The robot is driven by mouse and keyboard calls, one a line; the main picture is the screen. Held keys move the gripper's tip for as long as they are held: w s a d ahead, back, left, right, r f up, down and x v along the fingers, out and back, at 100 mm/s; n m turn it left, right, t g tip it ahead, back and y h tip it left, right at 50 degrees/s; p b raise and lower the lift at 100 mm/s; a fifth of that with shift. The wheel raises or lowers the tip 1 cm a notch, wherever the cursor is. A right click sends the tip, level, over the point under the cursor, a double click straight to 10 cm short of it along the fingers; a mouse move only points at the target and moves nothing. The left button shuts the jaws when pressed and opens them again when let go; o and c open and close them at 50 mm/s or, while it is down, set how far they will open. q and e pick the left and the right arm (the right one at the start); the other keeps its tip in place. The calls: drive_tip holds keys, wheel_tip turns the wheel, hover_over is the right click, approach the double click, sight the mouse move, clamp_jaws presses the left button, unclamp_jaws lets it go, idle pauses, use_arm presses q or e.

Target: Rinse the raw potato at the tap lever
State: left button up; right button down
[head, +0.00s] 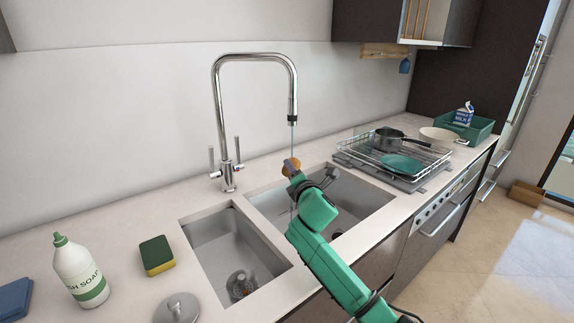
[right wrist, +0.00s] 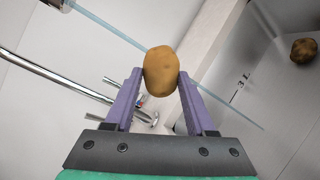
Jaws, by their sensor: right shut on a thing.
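A brown raw potato (head: 291,166) is under the tap spout, in line with a thin stream of running water (head: 292,140). My right gripper (head: 296,176) is shut on it over the large sink basin. In the right wrist view the potato (right wrist: 161,70) sits between the two purple fingers, and the stream meets or passes behind it. The chrome tap (head: 219,110) has upright levers (head: 238,150) at its base, left of the gripper. My left gripper is not in view.
A second potato (right wrist: 303,50) lies in the sink. A dish rack (head: 390,155) with pot and plate stands right. A soap bottle (head: 80,270) and sponge (head: 156,255) are left.

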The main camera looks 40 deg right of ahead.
drive_tip(key=a+p+v, duration=0.1)
drive_tip(key=v, duration=0.5)
drive_tip(key=shift+f, duration=0.15)
drive_tip(key=shift+a, duration=0.15)
idle(1.0)
drive_tip(key=s+a+r+p, duration=0.3)
drive_tip(key=s+r+p, duration=0.1)
drive_tip(key=p, duration=0.1)
idle(0.5)
